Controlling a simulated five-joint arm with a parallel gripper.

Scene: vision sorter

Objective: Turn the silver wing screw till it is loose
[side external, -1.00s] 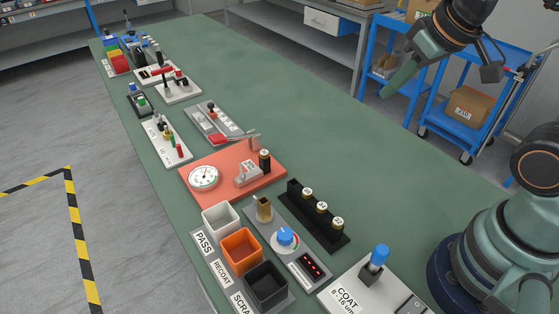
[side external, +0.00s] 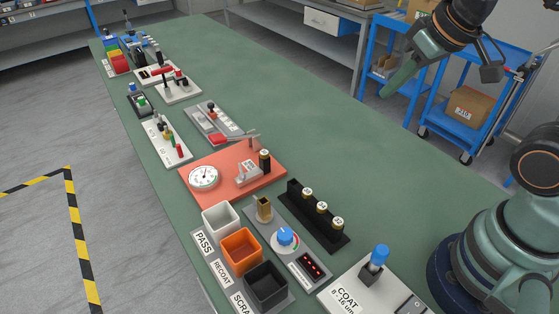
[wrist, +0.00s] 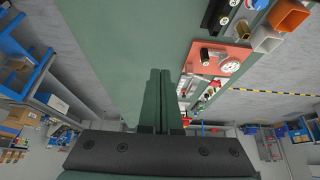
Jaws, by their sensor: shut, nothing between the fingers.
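The coral plate (side external: 232,190) on the green bench carries a round white dial gauge (side external: 204,177), a small silver block fixture (side external: 249,173) and a dark cylinder with a pale top (side external: 264,160). A silver wing screw is too small to single out; it may be among the silver parts there. My gripper (side external: 388,92) is shut and empty, high above the right side of the bench, well apart from the plate. In the wrist view, its green fingers (wrist: 158,76) lie together, and the coral plate (wrist: 208,57) shows to their right.
In front of the plate stand a black rack (side external: 318,216) with several cylinders, a blue-knob panel (side external: 286,236) and white, orange (side external: 241,247) and black bins. Switch panels and lever fixtures line the bench's far left. The right half of the bench (side external: 330,120) is clear.

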